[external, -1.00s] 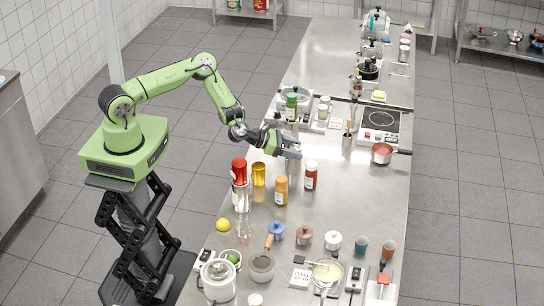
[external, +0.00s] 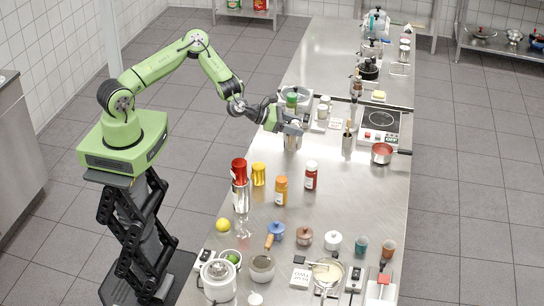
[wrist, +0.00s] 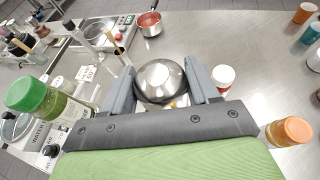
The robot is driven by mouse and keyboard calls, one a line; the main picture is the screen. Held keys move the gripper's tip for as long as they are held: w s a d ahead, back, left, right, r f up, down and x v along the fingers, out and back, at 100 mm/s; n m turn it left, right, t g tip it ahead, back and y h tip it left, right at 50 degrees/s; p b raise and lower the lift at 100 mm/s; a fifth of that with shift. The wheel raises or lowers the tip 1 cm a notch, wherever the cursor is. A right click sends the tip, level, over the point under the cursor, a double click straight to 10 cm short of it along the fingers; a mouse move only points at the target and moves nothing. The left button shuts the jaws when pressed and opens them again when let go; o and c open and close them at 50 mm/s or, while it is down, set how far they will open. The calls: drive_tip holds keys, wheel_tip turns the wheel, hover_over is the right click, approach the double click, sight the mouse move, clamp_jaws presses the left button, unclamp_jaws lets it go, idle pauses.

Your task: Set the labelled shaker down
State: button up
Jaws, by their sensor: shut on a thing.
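A metal shaker with a domed, shiny top (wrist: 160,80) sits between the two fingers of my gripper (wrist: 160,88) in the wrist view. In the external view my gripper (external: 291,128) is shut on the shaker (external: 292,143), which looks upright over the left part of the steel counter (external: 340,185). Its label cannot be read, and the fingers hide part of its body. I cannot tell whether its base touches the counter.
A green-lidded jar (wrist: 32,95) stands close to the left of my gripper. A white-lidded red jar (wrist: 222,78) and an orange-lidded jar (wrist: 290,130) stand to the right. A red saucepan (external: 381,154) is by the hob (external: 380,122). Bare counter lies between them.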

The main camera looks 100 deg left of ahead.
wheel_tip(320, 180, up, 6)
drive_tip(key=shift+f, duration=0.15)
drive_tip(key=d+m+h+b, duration=0.65)
drive_tip(key=d+b, duration=0.35)
drive_tip(key=d, duration=0.9)
drive_tip(key=s+d+m+g+h+b, duration=0.4)
drive_tip(key=s+d, duration=0.3)
drive_tip(key=d, duration=0.4)
drive_tip(key=s+d+m+g+h+b, duration=0.1)
drive_tip(key=s+d+m+h+b, duration=0.45)
drive_tip(key=s+d, duration=0.4)
drive_tip(key=shift+n+g, duration=0.3)
drive_tip(key=shift+n, duration=0.2)
drive_tip(key=f+b, duration=0.1)
drive_tip(key=f, duration=0.4)
drive_tip(key=d+f+b, duration=0.1)
drive_tip(key=f+b, duration=0.1)
drive_tip(key=f, duration=0.3)
drive_tip(key=w+f+b, duration=0.1)
drive_tip(key=f, duration=0.4)
drive_tip(key=shift+w+d+f+b, duration=0.1)
drive_tip(key=shift+d+f+b, duration=0.25)
drive_tip(key=shift+f, duration=0.05)
drive_tip(key=shift+r, duration=0.1)
